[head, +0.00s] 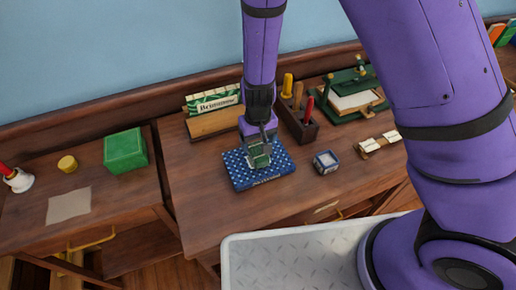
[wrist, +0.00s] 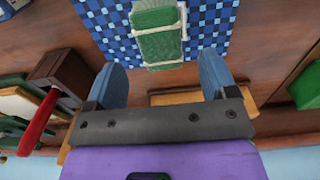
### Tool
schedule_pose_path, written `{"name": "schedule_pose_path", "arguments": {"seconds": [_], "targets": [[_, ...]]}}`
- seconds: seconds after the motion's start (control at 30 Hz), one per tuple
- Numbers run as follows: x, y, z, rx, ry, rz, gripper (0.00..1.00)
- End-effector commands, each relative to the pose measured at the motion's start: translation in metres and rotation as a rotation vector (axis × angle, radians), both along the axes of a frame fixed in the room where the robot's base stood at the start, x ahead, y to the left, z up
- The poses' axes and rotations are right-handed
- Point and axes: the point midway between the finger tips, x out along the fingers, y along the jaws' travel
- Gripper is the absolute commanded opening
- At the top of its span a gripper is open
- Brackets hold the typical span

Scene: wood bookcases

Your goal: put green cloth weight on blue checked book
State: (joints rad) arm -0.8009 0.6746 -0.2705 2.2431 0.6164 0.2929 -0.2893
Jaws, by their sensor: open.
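The green cloth weight (head: 261,160) lies on the blue checked book (head: 240,178) on the desk. In the wrist view the weight (wrist: 158,32) rests over the blue checks of the book (wrist: 208,22), with pale bands at its ends. My gripper (head: 259,138) is above the book, right by the weight, and hides part of it in the head view. In the wrist view its two blue fingers (wrist: 162,78) are spread wide with nothing between them, and the weight shows beyond their tips.
A dark wood holder (head: 300,122) with upright tools stands behind the book to the right. A sign stand (head: 214,123) is behind. A green box (head: 125,151) is on the lower left surface.

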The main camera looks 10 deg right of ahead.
Motion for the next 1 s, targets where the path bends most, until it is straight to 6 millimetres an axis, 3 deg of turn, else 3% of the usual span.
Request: {"name": "schedule_pose_path", "arguments": {"seconds": [0.1,0.3,0.8,0.87,1.0], "targets": [[0.000,0.001,0.024,0.002,-0.003,0.001,0.79],[0.000,0.001,0.052,0.002,-0.001,0.001,0.79],[0.001,-0.003,0.072,0.010,0.000,-0.007,0.79],[0.002,-0.007,0.082,0.026,-0.003,-0.015,0.79],[0.003,-0.024,0.122,0.082,-0.011,-0.041,0.79]]}}
